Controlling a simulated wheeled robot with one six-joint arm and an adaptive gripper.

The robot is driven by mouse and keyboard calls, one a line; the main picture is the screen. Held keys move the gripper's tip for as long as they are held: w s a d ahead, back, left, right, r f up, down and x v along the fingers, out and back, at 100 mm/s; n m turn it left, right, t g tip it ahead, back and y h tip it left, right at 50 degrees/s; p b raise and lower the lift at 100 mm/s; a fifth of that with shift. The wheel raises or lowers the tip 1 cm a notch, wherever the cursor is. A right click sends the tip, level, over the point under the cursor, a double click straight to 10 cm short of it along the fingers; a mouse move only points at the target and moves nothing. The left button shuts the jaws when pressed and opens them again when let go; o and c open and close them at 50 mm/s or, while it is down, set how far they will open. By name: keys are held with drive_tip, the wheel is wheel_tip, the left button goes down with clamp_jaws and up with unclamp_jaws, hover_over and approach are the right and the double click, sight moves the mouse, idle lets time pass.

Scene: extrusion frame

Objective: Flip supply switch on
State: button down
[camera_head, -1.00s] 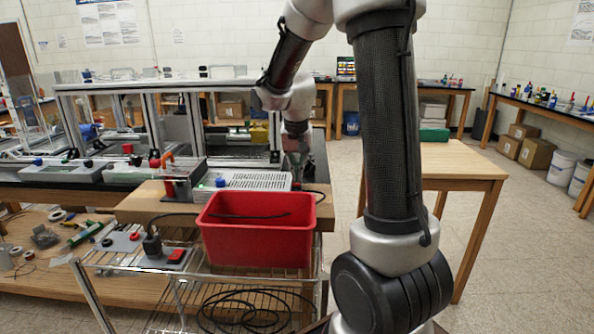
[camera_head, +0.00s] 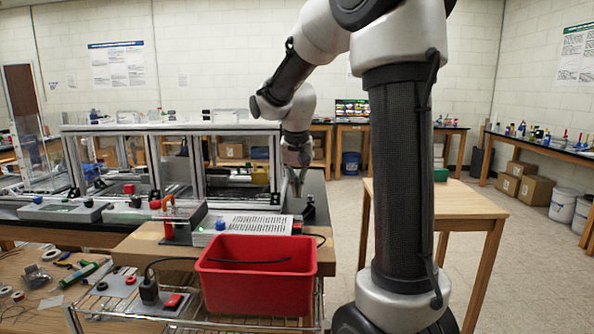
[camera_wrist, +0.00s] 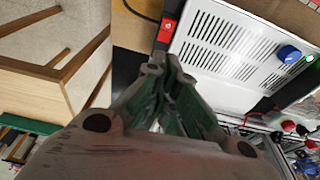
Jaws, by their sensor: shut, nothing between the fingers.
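The supply is a pale box with a slotted top (camera_head: 258,223) on a wooden board, with a blue knob (camera_head: 220,225) at its left. In the wrist view its slotted cover (camera_wrist: 225,45) fills the upper right, with the blue knob (camera_wrist: 289,53) and a lit green lamp (camera_wrist: 310,58). A red switch (camera_wrist: 167,29) sits on a face at the cover's left edge. Whether the switch is on or off cannot be told. My gripper (camera_wrist: 170,62) is shut and empty, its tips showing just below the switch. In the head view my gripper (camera_head: 299,188) hangs above and behind the supply's right end, apart from it.
A red bin (camera_head: 257,285) stands in front of the supply on a wire rack. A glazed extrusion frame (camera_head: 175,128) stands behind. A wooden table (camera_head: 455,200) is at the right. A black cable (camera_wrist: 140,12) runs near the switch.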

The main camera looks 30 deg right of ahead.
drive_tip(key=v, duration=0.3)
drive_tip(key=w+v, duration=0.1)
drive_tip(key=v, duration=0.1)
drive_tip(key=shift+s+d+r, duration=0.1)
drive_tip(key=shift+d+r, duration=0.15)
drive_tip(key=shift+r, duration=0.2)
drive_tip(key=s+a+f+n, duration=0.1)
drive_tip(key=s+n, duration=0.1)
drive_tip(key=s, duration=0.6)
drive_tip(key=s+a+f+n+t+y, duration=0.1)
drive_tip(key=s+a+n, duration=0.1)
drive_tip(key=s, duration=0.6)
drive_tip(key=s+a+f+n+t, duration=0.1)
drive_tip(key=s+a+f+n, duration=0.1)
drive_tip(key=s, duration=0.6)
drive_tip(key=shift+s+a+n, duration=0.2)
drive_tip(key=shift+n, duration=0.2)
idle(1.2)
